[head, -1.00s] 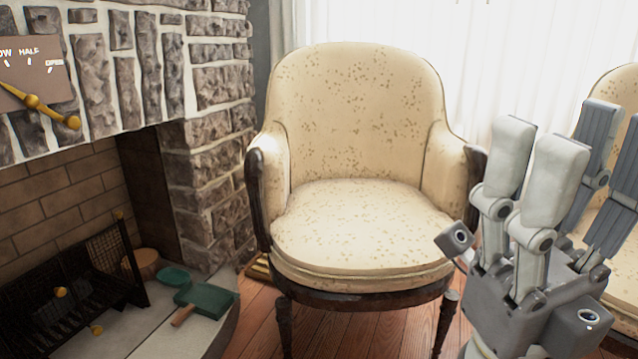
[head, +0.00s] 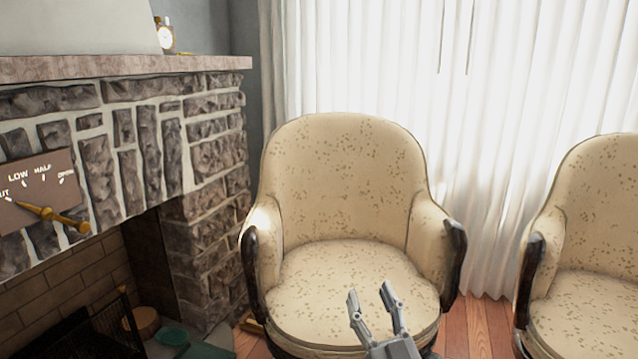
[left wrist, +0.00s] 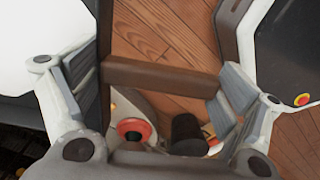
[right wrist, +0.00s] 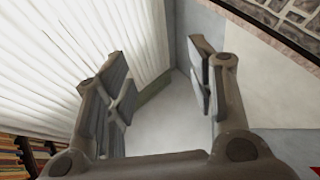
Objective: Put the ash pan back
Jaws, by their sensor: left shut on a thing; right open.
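In the left wrist view a brown bar (left wrist: 160,76) spans the space between the fingers of my left gripper (left wrist: 158,92), which is shut on it. It looks like a handle; I cannot tell whether it belongs to the ash pan. The rest of the held thing is not clear. My left gripper is outside the head view. My right gripper (head: 369,290) is open and empty in front of the armchair seat. In the right wrist view its fingers (right wrist: 160,62) stand apart, pointing towards the room's corner. The dark fire grate (head: 125,322) is partly cut off at lower left.
The stone fireplace (head: 110,135) with its mantel (head: 120,69) fills the left. A green pan-like thing (head: 205,351) lies on the hearth at the bottom edge. A cream armchair (head: 345,190) stands centre, another (head: 590,240) at right. Wooden floor (head: 480,318) shows between them.

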